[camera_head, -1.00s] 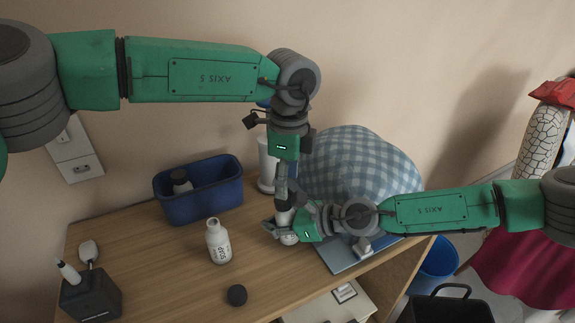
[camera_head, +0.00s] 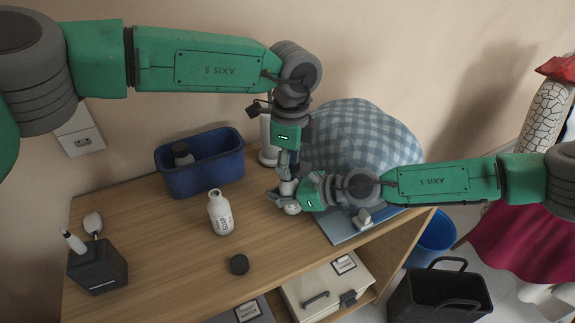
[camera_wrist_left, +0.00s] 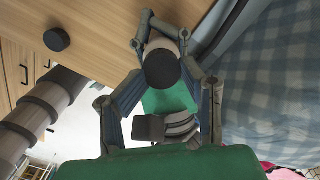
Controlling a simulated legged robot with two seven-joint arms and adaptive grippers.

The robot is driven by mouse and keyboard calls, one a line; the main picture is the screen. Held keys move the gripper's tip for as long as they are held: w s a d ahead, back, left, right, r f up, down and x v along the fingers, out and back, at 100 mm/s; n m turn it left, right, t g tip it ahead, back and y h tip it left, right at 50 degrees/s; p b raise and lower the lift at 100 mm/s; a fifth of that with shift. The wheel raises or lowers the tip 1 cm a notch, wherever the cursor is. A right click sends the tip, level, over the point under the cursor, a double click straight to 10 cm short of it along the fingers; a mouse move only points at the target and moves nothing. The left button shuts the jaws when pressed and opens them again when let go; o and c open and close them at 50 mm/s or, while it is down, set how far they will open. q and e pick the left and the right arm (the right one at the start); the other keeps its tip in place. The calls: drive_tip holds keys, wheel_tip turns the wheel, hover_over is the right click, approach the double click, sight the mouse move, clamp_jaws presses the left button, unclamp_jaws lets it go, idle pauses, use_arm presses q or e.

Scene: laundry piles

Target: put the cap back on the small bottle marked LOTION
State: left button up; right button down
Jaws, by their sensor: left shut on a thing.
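A small white bottle (camera_head: 291,208) is in my right gripper (camera_head: 286,196), over the tabletop beside the blue pad; its label is hidden. My left gripper (camera_head: 289,175) points down from above and is shut on a dark cap (camera_wrist_left: 162,70). In the left wrist view the cap covers the bottle's top; whether it is seated or threaded cannot be told. Another white bottle (camera_head: 221,214), uncapped and upright, stands mid-table; its label seems to read SOAP. A loose black cap (camera_head: 239,264) lies in front of it and shows in the left wrist view (camera_wrist_left: 56,39).
A blue bin (camera_head: 205,175) with a dark-capped bottle (camera_head: 182,153) stands at the back. A dark holder (camera_head: 98,267) with brushes is at the left. A checked cloth bundle (camera_head: 360,140) sits behind the right gripper. The table's front middle is clear around the loose cap.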

use_arm(q)
drive_tip(key=m, duration=0.4)
drive_tip(key=shift+w+a+f+t+h, duration=0.25)
drive_tip(key=shift+w+t+h, duration=0.05)
drive_tip(key=shift+w+t, duration=0.1)
clamp_jaws()
drive_tip(key=m, duration=0.4)
drive_tip(key=shift+s+h, duration=0.15)
drive_tip(key=shift+h, duration=0.15)
unclamp_jaws()
drive_tip(key=m+h, duration=0.1)
drive_tip(key=m, duration=0.5)
drive_tip(key=shift+o, duration=0.2)
drive_tip(key=shift+s+d+m, duration=0.1)
drive_tip(key=shift+d+m, duration=0.05)
drive_tip(key=shift+m, duration=0.85)
drive_tip(key=shift+d, duration=0.15)
drive_tip(key=shift+s, duration=0.1)
drive_tip(key=o, duration=1.4)
drive_tip(key=shift+d, duration=0.1)
drive_tip(key=shift+a+r, duration=0.15)
drive_tip(key=shift+a, duration=0.05)
